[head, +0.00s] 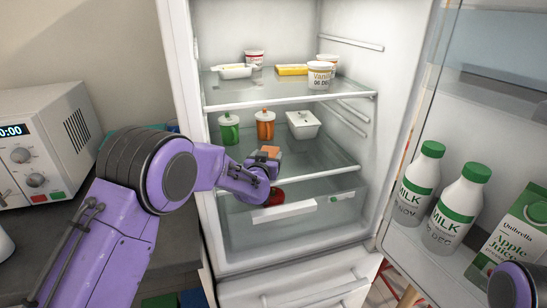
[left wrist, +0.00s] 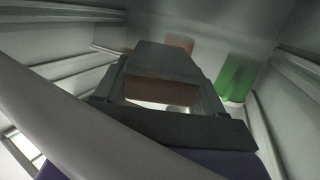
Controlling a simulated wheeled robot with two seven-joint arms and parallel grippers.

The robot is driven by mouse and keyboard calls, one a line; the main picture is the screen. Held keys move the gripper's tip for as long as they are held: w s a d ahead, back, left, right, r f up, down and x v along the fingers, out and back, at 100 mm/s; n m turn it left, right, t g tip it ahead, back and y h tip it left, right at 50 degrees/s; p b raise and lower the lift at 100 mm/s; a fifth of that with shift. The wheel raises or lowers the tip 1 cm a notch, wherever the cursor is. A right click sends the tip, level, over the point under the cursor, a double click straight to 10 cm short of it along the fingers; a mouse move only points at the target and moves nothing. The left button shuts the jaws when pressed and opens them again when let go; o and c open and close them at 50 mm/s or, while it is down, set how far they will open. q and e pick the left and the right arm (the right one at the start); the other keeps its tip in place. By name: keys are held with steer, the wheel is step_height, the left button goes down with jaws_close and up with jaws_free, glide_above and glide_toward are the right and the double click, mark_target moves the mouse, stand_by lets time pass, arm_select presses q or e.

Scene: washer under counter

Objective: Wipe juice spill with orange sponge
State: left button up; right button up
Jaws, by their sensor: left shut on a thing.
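The orange sponge (head: 270,150) is a small block inside the open fridge, held at the end of my left arm. My left gripper (head: 264,160) is shut on it, above the lower glass shelf. In the left wrist view the sponge shows brownish (left wrist: 165,93) between the dark jaws of the gripper (left wrist: 168,75). A dark red juice spill (head: 277,196) shows just below and right of my left wrist, low in the fridge; my arm hides part of it. Whether the sponge touches any surface is not clear. My right gripper is out of view.
A green jar (head: 229,129), an orange jar (head: 265,126) and a white tub (head: 303,125) stand behind the gripper. The upper shelf (head: 290,97) holds several tubs. The open door holds milk bottles (head: 456,208) and a juice carton (head: 520,225). A microwave (head: 45,145) stands left.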

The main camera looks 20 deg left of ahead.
arm_select(q)
steer(key=shift+s+a+f, duration=0.1)
steer(key=shift+a, duration=0.05)
steer(key=shift+s+a, duration=0.4)
steer(key=shift+a, duration=0.15)
steer(key=shift+w+d, duration=0.1)
steer(key=shift+w+d, duration=0.4)
steer(key=shift+d, duration=0.25)
steer(key=shift+w+d+p, duration=0.25)
steer(key=shift+d+p, duration=0.1)
steer(key=shift+w+d, duration=0.25)
steer(key=shift+d, duration=0.05)
